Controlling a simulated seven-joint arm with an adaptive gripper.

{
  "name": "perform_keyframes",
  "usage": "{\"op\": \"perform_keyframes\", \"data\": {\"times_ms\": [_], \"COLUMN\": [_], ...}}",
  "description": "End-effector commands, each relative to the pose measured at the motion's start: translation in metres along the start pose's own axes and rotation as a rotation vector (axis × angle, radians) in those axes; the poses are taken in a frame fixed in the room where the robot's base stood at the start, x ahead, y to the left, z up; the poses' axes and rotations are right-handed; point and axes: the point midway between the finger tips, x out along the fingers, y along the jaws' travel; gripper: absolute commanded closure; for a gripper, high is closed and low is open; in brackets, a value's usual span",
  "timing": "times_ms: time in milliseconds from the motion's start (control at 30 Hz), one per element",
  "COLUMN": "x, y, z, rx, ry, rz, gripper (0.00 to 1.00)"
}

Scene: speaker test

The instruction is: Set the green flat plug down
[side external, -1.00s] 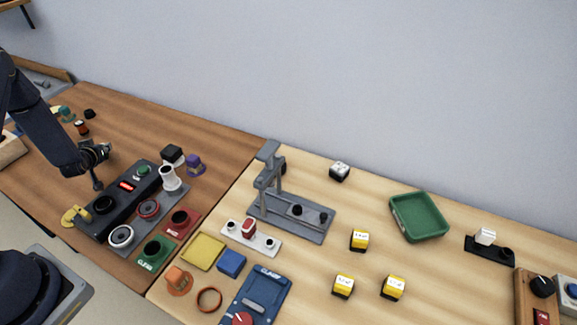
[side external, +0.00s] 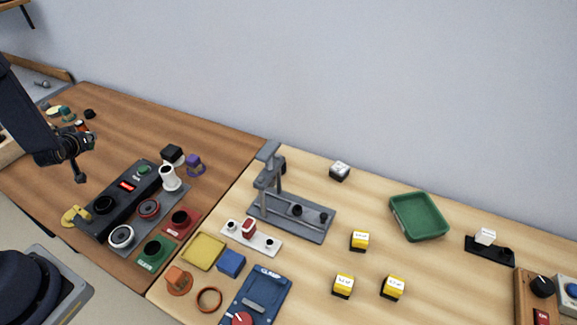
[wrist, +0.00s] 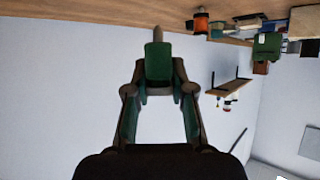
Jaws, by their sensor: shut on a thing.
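The green flat plug (wrist: 158,62) is between the fingertips of my gripper (wrist: 158,75) in the wrist view. A thin brownish tip sticks out beyond it. In the side external view my gripper (side external: 78,160) is at the left, above the brown table and left of the black control box. The held piece shows there only as a small dark shape below the fingers. It appears clear of the table. My gripper is shut on the plug.
The black control box (side external: 127,200) carries dials and a red display. Small items stand at the far left. Brown table (side external: 130,130) behind the box is mostly clear.

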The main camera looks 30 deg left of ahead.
Motion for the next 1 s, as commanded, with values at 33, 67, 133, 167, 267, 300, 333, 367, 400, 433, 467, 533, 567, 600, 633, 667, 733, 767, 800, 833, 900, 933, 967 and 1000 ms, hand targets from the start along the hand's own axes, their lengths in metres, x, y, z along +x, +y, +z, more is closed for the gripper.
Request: {"op": "perform_keyframes", "data": {"times_ms": [33, 67, 133, 167, 267, 300, 333, 367, 400, 433, 467, 533, 567, 600, 633, 667, 733, 767, 800, 833, 900, 933, 967, 1000], "x": [-0.016, -0.025, -0.045, -0.053, -0.076, -0.084, -0.088, -0.093, -0.098, -0.101, -0.103, -0.107, -0.108, -0.106, -0.102, -0.099, -0.086, -0.080, -0.072, -0.066, -0.053, -0.049, -0.044, -0.040], "y": [-0.001, -0.002, -0.005, -0.005, -0.008, -0.009, -0.009, -0.009, -0.010, -0.010, -0.010, -0.009, -0.006, -0.001, 0.003, 0.007, 0.019, 0.026, 0.038, 0.049, 0.079, 0.093, 0.108, 0.130], "z": [-0.007, -0.005, -0.002, -0.002, 0.000, 0.001, 0.002, 0.002, 0.002, 0.002, 0.003, 0.004, 0.005, 0.001, -0.003, -0.009, -0.022, -0.029, -0.036, -0.042, -0.053, -0.058, -0.062, -0.066], "rx": [0.000, 0.000, 0.000, 0.001, 0.000, 0.000, -0.001, 0.000, 0.000, -0.001, -0.002, -0.007, -0.005, 0.002, 0.008, 0.016, 0.038, 0.053, 0.075, 0.094, 0.144, 0.169, 0.193, 0.227], "ry": [0.003, -0.001, -0.001, -0.001, 0.000, 0.000, 0.000, 0.001, 0.000, 0.000, 0.000, 0.000, 0.000, 0.004, 0.006, 0.009, 0.010, 0.010, 0.009, 0.009, 0.008, 0.007, 0.007, 0.007], "rz": [0.000, -0.001, -0.002, -0.001, -0.001, -0.002, -0.002, -0.002, -0.001, -0.002, -0.005, -0.012, -0.009, 0.002, 0.013, 0.026, 0.068, 0.092, 0.133, 0.168, 0.257, 0.299, 0.343, 0.405], "gripper": [1.00, 1.00, 1.00, 1.00, 1.00, 1.00, 1.00, 1.00, 1.00, 1.00, 1.00, 1.00, 1.00, 1.00, 1.00, 1.00, 1.00, 1.00, 1.00, 1.00, 1.00, 1.00, 1.00, 1.00]}}
